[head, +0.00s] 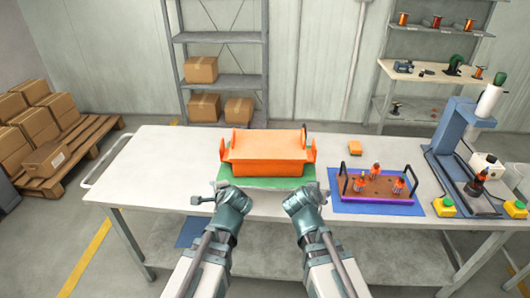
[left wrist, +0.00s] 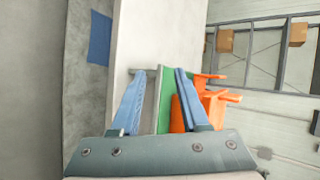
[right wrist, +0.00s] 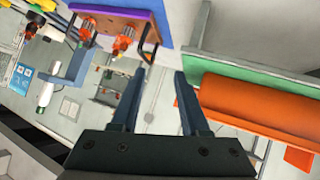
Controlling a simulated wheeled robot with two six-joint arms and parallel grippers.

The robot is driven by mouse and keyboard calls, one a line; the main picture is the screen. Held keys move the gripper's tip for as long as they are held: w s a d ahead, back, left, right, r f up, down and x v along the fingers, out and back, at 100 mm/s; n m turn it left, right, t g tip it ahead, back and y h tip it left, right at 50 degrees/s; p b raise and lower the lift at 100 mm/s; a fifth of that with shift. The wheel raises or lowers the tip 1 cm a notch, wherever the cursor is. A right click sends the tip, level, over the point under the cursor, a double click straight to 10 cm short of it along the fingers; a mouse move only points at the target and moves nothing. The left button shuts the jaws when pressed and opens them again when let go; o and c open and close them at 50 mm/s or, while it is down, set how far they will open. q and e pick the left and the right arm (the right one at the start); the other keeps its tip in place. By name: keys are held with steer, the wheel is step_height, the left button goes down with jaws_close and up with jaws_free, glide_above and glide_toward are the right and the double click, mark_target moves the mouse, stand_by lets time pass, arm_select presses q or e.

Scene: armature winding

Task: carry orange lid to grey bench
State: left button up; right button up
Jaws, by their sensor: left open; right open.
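The orange lid (head: 268,146) appears as the flat top of an orange box-like body (head: 270,169), with upright orange tabs at its ends. I cannot tell exactly where lid and body part. They rest on a green mat (head: 228,182) on the grey bench (head: 150,165). My left gripper (head: 214,190) is open and empty in front of the left end of the mat. My right gripper (head: 303,193) is open and empty at the mat's right front. The orange piece also shows in the left wrist view (left wrist: 186,110) and the right wrist view (right wrist: 255,103).
A blue mat (head: 380,208) to the right bears a brown tray (head: 375,187) with black handles and several orange-and-metal parts. A blue press (head: 457,135) stands at the far right. The bench's left part is clear.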

mark_target(233, 133)
arm_select(q)
steer(key=w+d+r+m+t+h+b, duration=0.2)
steer(key=w+r+m+t, duration=0.1)
steer(key=m, duration=0.8)
steer(key=w+d+r+m+t+h+b, duration=0.1)
steer(key=w+m+t, duration=0.4)
steer(key=m, duration=0.6)
steer(key=shift+w+d+r+h+b, duration=0.4)
steer(key=shift+w+r+h+b, duration=0.3)
steer(key=shift+r+h, duration=0.55)
arm_select(e)
steer(key=w+a+r+n+t+y, duration=0.2)
steer(key=w+r+t+y, duration=0.3)
steer(key=w+t, duration=0.3)
steer(key=shift+w+a+r+n, duration=0.3)
steer(key=shift+w+a+r, duration=0.3)
steer(key=shift+a+r, duration=0.25)
steer(key=shift+w, duration=0.1)
arm_select(q)
steer(key=w, duration=1.3)
steer(key=shift+w, duration=0.35)
arm_select(e)
steer(key=w, duration=1.3)
steer(key=shift+w, duration=0.35)
arm_select(q)
jaws_close()
arm_select(e)
jaws_close()
